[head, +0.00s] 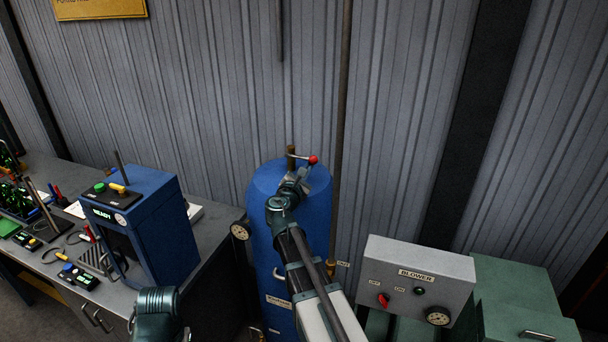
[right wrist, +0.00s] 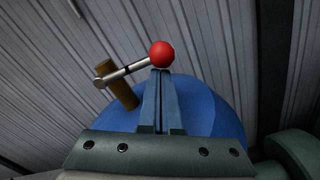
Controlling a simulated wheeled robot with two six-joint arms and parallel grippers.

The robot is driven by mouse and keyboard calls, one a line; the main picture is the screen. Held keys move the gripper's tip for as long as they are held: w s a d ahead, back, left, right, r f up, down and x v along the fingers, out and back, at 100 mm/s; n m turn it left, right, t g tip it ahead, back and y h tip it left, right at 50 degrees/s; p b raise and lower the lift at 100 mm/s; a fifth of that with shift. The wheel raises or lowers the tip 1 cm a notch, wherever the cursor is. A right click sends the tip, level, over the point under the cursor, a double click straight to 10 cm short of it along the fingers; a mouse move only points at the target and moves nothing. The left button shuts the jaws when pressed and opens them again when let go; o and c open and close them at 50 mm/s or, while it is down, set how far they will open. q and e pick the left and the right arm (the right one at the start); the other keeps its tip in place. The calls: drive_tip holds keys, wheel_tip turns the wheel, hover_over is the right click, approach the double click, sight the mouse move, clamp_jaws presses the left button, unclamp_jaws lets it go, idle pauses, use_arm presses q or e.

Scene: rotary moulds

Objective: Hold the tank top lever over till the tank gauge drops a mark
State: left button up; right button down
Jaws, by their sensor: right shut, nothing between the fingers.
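The blue tank (head: 262,185) stands upright in the middle of the head view, against the corrugated wall. Its top lever (head: 301,157) is a metal rod with a red ball knob on a brass stem (head: 291,153). In the right wrist view the lever (right wrist: 126,70) slants from the stem (right wrist: 121,88) up to the red knob (right wrist: 161,54). My right gripper (head: 303,175) is over the tank top, shut and empty; its fingertips (right wrist: 159,73) are just below the knob, and I cannot tell whether they touch it. The tank gauge (head: 240,231) is on the tank's left side, its needle too small to read. My left gripper is out of view.
A grey blower box (head: 420,272) with a red switch and a gauge stands to the right, beside green cabinets (head: 520,300). A blue press (head: 150,225) stands on the workbench (head: 207,262) at left. A vertical pipe (head: 341,110) runs behind the tank.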

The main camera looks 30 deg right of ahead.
drive_tip(key=shift+r, duration=0.1)
idle(0.4)
drive_tip(key=shift+d+r+n+p, duration=0.1)
drive_tip(key=shift+r+n+p, duration=0.1)
drive_tip(key=shift+n+p, duration=0.1)
